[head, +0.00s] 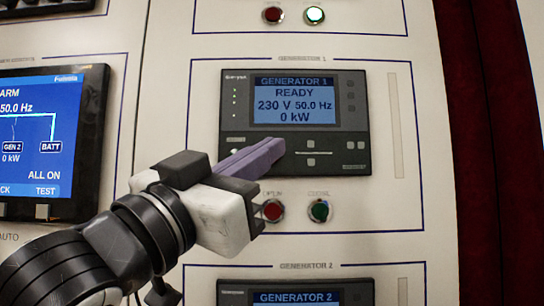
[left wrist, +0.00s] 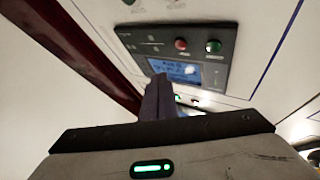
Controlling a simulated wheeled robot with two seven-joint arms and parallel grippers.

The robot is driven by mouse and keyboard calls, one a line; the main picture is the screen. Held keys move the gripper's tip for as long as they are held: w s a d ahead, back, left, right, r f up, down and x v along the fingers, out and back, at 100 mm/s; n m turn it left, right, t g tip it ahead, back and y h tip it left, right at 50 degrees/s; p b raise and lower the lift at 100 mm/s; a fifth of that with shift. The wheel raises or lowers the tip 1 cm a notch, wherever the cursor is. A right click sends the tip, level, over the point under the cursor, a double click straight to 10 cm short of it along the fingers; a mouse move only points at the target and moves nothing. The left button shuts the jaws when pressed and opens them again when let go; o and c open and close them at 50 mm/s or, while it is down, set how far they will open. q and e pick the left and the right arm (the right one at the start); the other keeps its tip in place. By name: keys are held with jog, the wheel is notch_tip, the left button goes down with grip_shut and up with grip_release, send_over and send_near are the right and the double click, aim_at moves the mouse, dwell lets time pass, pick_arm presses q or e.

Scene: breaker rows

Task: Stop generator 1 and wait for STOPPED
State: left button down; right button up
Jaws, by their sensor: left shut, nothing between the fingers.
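The generator 1 controller (head: 345,120) is a dark panel set in a white cabinet front. Its blue screen (head: 294,100) reads GENERATOR 1, READY, 230 V, 50.0 Hz, 0 kW. My left gripper (head: 277,150) has purple fingers, shut and empty, in front of the controller's lower left keys. It hides some of those keys, and I cannot tell whether the tips touch. In the left wrist view the fingers (left wrist: 158,82) reach up to the controller (left wrist: 213,70), beside its screen (left wrist: 180,70). My right gripper is out of view.
Below the controller are a red button (head: 272,211), beside my gripper, and a green button (head: 319,211). The generator 2 controller (head: 355,292) is lower down. A larger blue screen (head: 38,130) is at the left, reading ALL ON. A red button (head: 272,15) and a lit green button (head: 315,15) are above.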

pick_arm(q)
jog(key=shift+w+p, duration=0.5)
jog(key=shift+w, duration=1.95)
jog(key=shift+w, duration=0.1)
jog(key=shift+w, duration=0.3)
jog(key=shift+w+p, duration=0.45)
jog(key=shift+p, duration=0.05)
dwell(0.6)
jog(key=shift+s, duration=0.85)
